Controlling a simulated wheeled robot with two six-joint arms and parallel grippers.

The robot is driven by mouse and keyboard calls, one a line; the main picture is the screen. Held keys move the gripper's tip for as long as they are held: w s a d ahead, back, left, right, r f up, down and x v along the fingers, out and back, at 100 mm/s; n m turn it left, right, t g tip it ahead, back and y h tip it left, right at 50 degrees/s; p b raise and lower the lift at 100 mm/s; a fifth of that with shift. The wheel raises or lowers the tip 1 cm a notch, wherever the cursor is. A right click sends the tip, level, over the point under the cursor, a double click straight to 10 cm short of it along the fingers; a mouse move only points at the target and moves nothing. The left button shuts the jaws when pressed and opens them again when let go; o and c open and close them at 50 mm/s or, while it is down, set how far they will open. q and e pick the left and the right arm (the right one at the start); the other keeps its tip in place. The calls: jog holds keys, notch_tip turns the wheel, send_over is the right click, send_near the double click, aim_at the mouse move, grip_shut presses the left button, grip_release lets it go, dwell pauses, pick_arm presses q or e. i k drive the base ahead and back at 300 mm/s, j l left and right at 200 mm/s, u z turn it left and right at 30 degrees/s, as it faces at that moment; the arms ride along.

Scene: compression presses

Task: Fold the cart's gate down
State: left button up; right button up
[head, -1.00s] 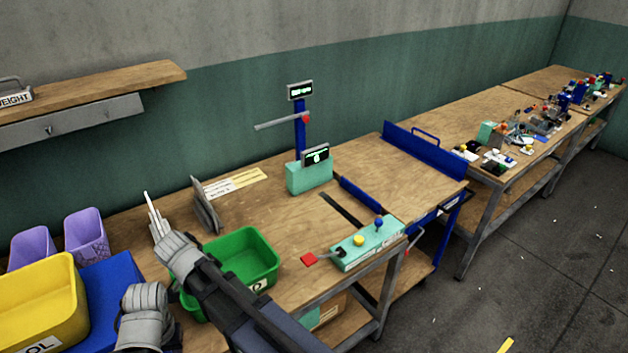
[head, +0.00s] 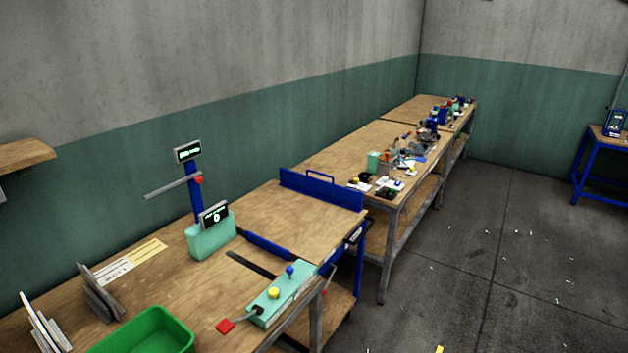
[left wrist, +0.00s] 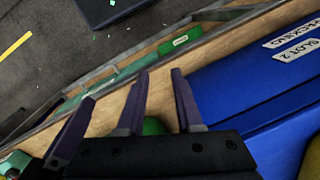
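The cart (head: 302,222) has a wooden top and a blue frame and stands at the right end of the near bench. A blue panel (head: 325,193) with a handle loop (head: 320,175) stands upright along the cart's far edge. A low blue strip (head: 268,246) runs along its near edge, beside the bench; I cannot tell whether it is a second gate. Neither gripper shows in the head view. In the left wrist view my left gripper (left wrist: 140,86) has its dark prongs spread apart with nothing between them, above the bench edge.
A teal control box (head: 280,295) with a red-tipped lever sits at the bench's front corner. A teal scale (head: 211,236), green bin (head: 145,335) and grey plates (head: 98,292) stand on the bench. A blue block labelled "SLOT 2" (left wrist: 260,80) lies beside the left gripper.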

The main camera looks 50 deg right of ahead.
aim_at(351, 198)
jog(key=z, duration=1.8)
